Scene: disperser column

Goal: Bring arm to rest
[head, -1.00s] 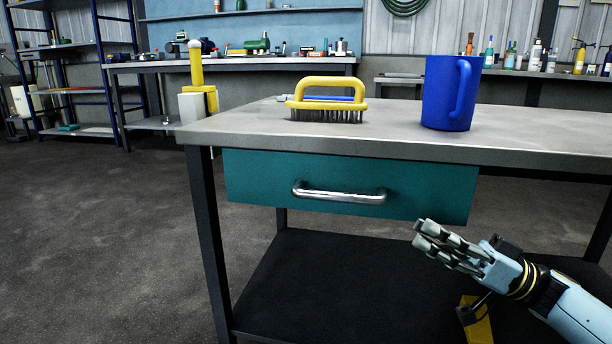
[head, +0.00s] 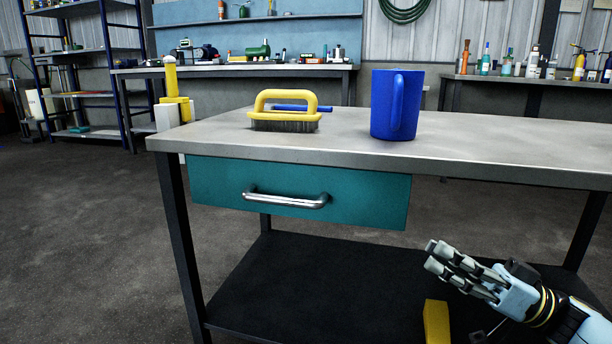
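My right gripper (head: 432,254) is at the lower right of the head view, in front of the workbench and below its top, to the right of the drawer. My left gripper is out of view. The workbench (head: 480,150) has a teal drawer (head: 225,190) with a metal handle, and the drawer looks shut. On the top stand a yellow wire brush (head: 285,107), a blue item (head: 303,107) behind it and a blue mug (head: 395,105).
A dark lower shelf (head: 300,280) lies under the bench. A yellow piece (head: 436,322) shows just below my gripper. Open floor (head: 90,230) lies to the left. Behind are a shelf rack (head: 75,60), a back bench (head: 230,69) and several bottles at right.

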